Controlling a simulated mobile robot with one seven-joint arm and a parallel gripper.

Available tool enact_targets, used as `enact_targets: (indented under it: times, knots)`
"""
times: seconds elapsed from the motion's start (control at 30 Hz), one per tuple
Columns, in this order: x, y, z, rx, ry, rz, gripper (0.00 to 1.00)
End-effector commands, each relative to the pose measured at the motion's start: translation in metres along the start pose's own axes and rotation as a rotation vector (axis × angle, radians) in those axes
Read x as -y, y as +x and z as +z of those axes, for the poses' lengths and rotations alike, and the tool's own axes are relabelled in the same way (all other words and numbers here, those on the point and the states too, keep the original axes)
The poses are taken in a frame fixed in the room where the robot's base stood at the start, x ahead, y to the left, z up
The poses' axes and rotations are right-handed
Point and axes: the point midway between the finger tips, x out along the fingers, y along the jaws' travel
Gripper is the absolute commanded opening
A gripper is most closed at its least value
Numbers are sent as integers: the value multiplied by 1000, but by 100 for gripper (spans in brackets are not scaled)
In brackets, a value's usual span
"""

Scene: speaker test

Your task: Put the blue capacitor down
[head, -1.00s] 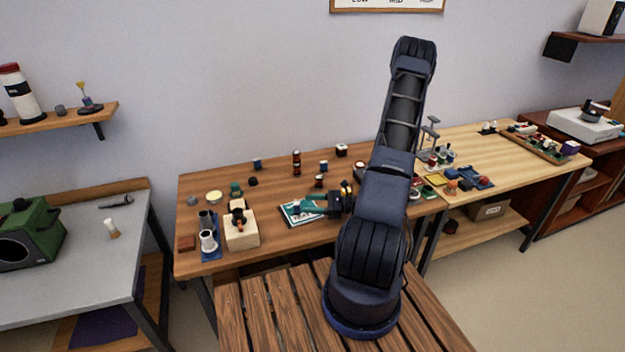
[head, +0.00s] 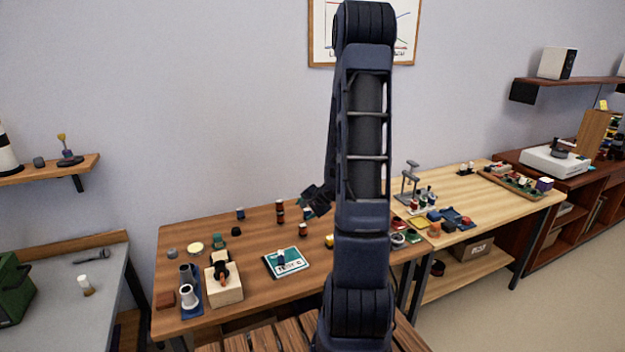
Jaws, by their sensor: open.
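A white card with a teal border and printed letters (head: 293,268) lies flat on the brown table. A small upright part with a pale blue-white look (head: 282,257) stands on it; it may be the blue capacitor, but it is too small to be sure. Two other small dark blue cylinders stand at the back of the table, one left of the banded stack (head: 240,214) and one right of it (head: 308,214). My gripper (head: 308,200) is open and appears empty, above the table's back part, up and right of the card. My arm hides part of the table.
A wooden block with a black and orange tool (head: 224,290) stands left of the card. A banded stack (head: 280,211) and a small jar (head: 302,230) stand behind the card. A light wood table (head: 455,203) with trays adjoins at right.

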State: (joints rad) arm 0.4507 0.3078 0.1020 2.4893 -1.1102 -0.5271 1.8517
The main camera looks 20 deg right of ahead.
Motion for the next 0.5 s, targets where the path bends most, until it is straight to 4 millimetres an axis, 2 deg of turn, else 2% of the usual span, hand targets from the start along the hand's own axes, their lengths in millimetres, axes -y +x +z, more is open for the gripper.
enact_targets:
  times: [0.03, 0.23, 0.5]
  knots:
    - [10, -11, -5, -43, -53, 17, 54]
    - [36, -54, -18, -191, -247, 121, 54]
    - [64, -123, -15, -309, -450, 274, 54]
